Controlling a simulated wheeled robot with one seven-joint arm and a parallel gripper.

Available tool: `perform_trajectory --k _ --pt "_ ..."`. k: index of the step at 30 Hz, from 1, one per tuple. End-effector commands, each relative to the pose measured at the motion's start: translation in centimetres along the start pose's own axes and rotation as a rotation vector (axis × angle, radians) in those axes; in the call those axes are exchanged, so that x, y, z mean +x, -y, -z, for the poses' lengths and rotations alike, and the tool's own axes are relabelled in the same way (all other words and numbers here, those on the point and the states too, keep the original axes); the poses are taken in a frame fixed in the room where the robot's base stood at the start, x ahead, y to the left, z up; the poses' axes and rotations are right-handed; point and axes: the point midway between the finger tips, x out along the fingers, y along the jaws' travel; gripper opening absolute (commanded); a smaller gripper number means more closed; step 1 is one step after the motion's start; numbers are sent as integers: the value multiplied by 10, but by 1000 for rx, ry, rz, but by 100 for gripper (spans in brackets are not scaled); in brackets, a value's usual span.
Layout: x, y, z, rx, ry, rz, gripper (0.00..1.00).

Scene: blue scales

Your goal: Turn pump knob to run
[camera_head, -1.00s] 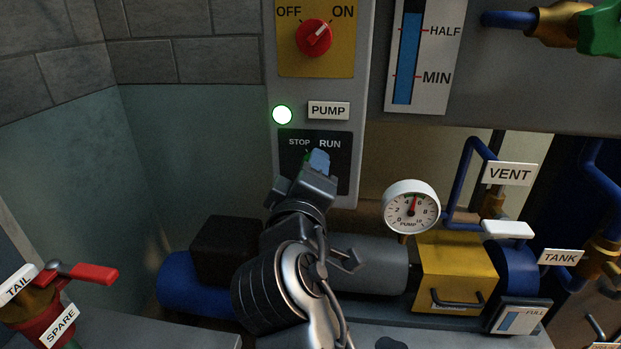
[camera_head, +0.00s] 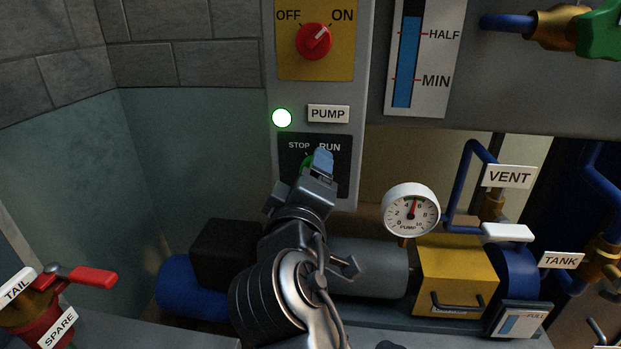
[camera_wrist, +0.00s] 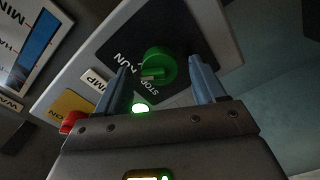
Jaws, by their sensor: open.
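The green pump knob (camera_wrist: 160,66) sits on a black plate (camera_wrist: 185,40) marked STOP and RUN. In the wrist view it lies between my two blue fingers, with a gap on each side. Its pale pointer faces the label side; I cannot tell exactly which word it points at. My gripper (camera_wrist: 160,73) is open around or just in front of the knob; contact is not visible. In the head view my gripper (camera_head: 321,162) covers most of the plate, and only a green sliver of the knob (camera_head: 308,162) shows to its left.
Above are a lit white-green lamp (camera_head: 282,118), the PUMP label (camera_head: 328,114) and a red OFF/ON knob (camera_head: 314,41) on yellow, its pointer toward ON. A pressure gauge (camera_head: 411,209) and the yellow pump block (camera_head: 456,275) stand at lower right. Open space lies left of the panel.

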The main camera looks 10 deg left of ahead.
Motion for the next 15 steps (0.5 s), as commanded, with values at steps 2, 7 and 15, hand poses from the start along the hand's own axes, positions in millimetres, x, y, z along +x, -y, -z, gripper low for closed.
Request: perform_trajectory --k 2,7,15 --pt "-11 2 0 -1 -2 2 69" --pt "-39 2 0 -1 -2 2 69" --pt "-70 2 -1 -1 0 2 69"
